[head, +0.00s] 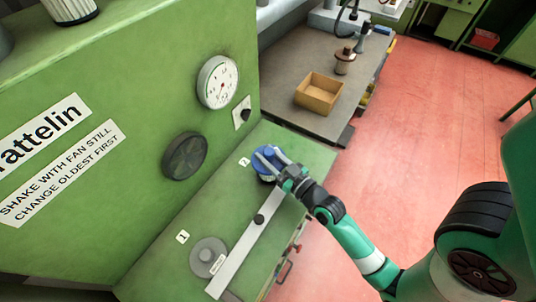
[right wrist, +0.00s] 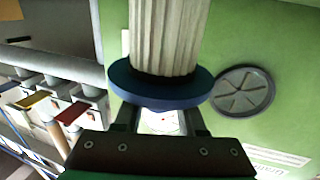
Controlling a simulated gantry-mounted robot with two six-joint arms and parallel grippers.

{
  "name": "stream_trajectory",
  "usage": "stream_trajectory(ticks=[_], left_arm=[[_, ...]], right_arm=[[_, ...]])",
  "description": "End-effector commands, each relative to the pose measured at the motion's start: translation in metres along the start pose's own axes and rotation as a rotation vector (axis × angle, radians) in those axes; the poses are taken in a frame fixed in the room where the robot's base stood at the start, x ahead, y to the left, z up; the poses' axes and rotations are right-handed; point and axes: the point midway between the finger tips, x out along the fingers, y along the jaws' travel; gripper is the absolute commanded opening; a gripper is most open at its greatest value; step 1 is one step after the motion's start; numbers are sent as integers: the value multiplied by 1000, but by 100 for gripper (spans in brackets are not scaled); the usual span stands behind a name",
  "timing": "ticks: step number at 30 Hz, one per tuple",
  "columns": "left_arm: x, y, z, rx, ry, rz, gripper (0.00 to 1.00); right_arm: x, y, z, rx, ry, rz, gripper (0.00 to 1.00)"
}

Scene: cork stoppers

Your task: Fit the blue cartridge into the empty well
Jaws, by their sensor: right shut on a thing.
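The blue cartridge has a blue round cap (head: 262,161) and, in the right wrist view, a pale pleated body (right wrist: 168,38) beyond its blue rim (right wrist: 160,84). My right gripper (head: 268,157) is shut on the cap end, by the label 2 on the green ledge. The pleated body shows outside any well in the right wrist view. Its far end is cut off by the frame. The well by label 2 is hidden behind the cartridge and gripper. A grey round cap (head: 208,256) sits by label 1. My left gripper is not in view.
A pale bar (head: 247,243) with a black knob (head: 259,220) lies along the ledge. The green cabinet wall beside it carries a gauge (head: 218,82) and a round fan (head: 184,156). A bench with an open box (head: 319,93) stands beyond.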

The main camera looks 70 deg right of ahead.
Motion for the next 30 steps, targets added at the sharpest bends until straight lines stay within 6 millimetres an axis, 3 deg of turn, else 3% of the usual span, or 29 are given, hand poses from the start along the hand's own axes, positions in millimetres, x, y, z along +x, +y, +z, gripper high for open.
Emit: stream_trajectory(ticks=[30], left_arm=[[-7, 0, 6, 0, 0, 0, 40]], right_arm=[[0, 0, 9, 0, 2, 0, 0]])
